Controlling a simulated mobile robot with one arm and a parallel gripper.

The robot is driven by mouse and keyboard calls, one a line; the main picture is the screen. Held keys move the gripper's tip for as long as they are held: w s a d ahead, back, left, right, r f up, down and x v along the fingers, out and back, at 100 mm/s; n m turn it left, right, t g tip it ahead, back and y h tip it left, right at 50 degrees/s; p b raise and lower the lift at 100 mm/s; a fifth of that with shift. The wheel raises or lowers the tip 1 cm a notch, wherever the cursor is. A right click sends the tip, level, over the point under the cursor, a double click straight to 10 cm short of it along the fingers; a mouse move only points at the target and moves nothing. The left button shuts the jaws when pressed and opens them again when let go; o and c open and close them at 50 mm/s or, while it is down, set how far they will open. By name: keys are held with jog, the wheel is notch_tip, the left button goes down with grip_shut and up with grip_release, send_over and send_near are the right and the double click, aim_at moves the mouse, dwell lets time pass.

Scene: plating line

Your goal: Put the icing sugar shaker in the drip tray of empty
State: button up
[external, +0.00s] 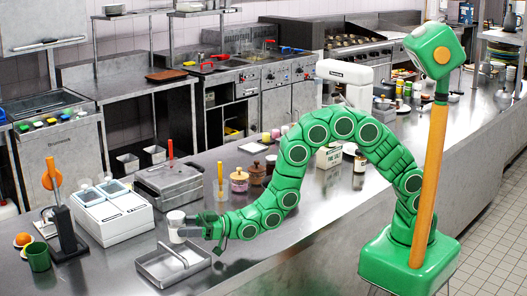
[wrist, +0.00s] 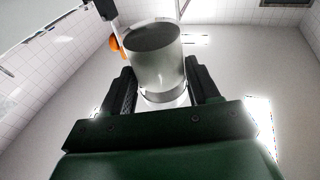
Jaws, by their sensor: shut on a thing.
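The icing sugar shaker (wrist: 158,70) is a pale cylinder with a dark grey top, upright between my two dark fingers in the wrist view. In the external view the shaker (external: 176,226) shows as a small whitish cylinder at my fingertips. My gripper (external: 190,228) is shut on it. The drip tray (external: 150,271) is a shallow square metal tray with a handle-like bar, on the counter just below and in front of my gripper. The shaker is at the tray's far side; whether it is above the rim or behind it I cannot tell.
A white two-lid unit (external: 115,215) stands left of the tray, and an orange-handled press (external: 62,225) is further left. A metal grill (external: 170,183) and jars (external: 239,180) stand behind my gripper. The counter to the right of the tray is partly clear.

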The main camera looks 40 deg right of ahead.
jog(key=shift+f, duration=0.6)
jog(key=o, duration=1.3)
jog(key=shift+f, duration=0.15)
jog(key=shift+c, duration=0.2)
